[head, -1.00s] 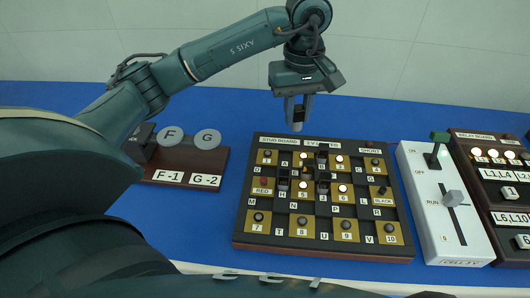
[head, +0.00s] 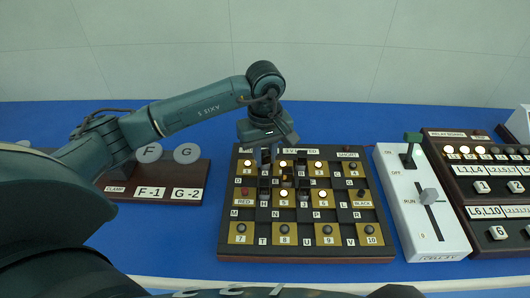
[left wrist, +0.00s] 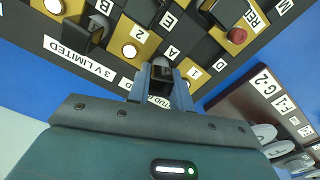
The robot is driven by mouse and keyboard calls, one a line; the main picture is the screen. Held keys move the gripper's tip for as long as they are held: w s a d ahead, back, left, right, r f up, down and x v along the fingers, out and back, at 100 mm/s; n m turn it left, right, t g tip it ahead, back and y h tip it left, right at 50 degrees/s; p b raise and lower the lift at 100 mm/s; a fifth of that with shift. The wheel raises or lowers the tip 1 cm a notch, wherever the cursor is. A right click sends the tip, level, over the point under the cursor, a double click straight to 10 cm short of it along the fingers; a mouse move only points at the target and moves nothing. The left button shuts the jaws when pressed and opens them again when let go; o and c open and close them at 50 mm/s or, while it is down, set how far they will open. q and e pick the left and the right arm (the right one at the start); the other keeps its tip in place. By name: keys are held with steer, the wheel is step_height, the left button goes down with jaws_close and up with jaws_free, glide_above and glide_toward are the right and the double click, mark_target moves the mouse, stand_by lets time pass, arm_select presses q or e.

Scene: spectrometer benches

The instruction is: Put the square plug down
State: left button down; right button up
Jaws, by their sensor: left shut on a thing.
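My left gripper (head: 265,158) is over the upper left part of the dark stud board (head: 305,251). It also shows in the left wrist view (left wrist: 161,76), pointing at the board. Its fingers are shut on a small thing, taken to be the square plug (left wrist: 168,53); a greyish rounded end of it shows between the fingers. The rest of the plug is hidden by the fingers, and I cannot tell whether it touches the board. Dark square blocks stand among lit studs near the board's middle. My right gripper is not in view.
A white slider box (head: 442,243) stands right of the board, with a dark relay board (head: 470,190) beyond it. A wooden stand (head: 190,173) with discs F and G is at the left. The blue bench top is clear behind the board.

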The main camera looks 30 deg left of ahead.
mark_target(265, 152)
arm_select(q)
steer(key=shift+f+b, duration=0.2)
steer(key=shift+b, duration=0.1)
steer(key=c, duration=1.3)
jaws_free()
steer(key=shift+r, duration=0.1)
steer(key=shift+o, duration=0.2)
step_height(265, 152, up, 12)
steer(key=shift+r+b, duration=0.15)
steer(key=shift+b, duration=0.3)
